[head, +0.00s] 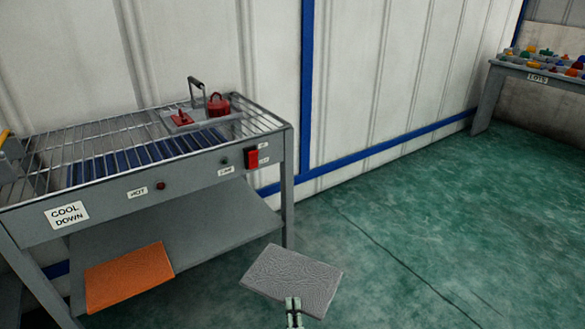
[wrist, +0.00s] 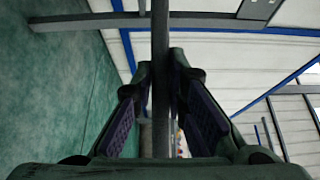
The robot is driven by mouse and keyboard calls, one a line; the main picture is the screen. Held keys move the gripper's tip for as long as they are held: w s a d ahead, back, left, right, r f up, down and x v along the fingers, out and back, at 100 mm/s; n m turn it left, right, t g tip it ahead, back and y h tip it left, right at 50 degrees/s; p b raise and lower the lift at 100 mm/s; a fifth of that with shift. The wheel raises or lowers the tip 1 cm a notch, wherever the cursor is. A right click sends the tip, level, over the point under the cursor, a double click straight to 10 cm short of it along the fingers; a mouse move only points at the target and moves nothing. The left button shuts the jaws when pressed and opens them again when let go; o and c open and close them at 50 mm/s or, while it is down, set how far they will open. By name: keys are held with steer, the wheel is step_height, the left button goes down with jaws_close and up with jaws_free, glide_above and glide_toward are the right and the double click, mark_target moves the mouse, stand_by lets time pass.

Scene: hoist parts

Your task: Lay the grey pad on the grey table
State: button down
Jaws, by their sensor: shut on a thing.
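The grey pad (head: 293,278) is a flat, textured rectangle at the bottom middle of the head view, in front of the cooling bench. My gripper (head: 293,307) is shut on its near edge and holds it out flat, apart from the bench as seen here. In the wrist view the pad (wrist: 161,60) shows edge-on as a dark strip between the two fingers. A grey table (head: 490,98) with a label and many small coloured parts stands far off at the upper right, its right part cut off.
The grey cooling bench (head: 112,200) stands at left with a wire rack on top, red-handled items (head: 217,104) and a "COOL DOWN" label. An orange pad (head: 128,277) lies on its lower shelf. The green floor (head: 420,220) is clear towards the far table.

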steer(key=s+h, duration=0.1)
steer(key=s, duration=0.3)
steer(key=shift+f+m, duration=0.1)
steer(key=shift+m, duration=0.3)
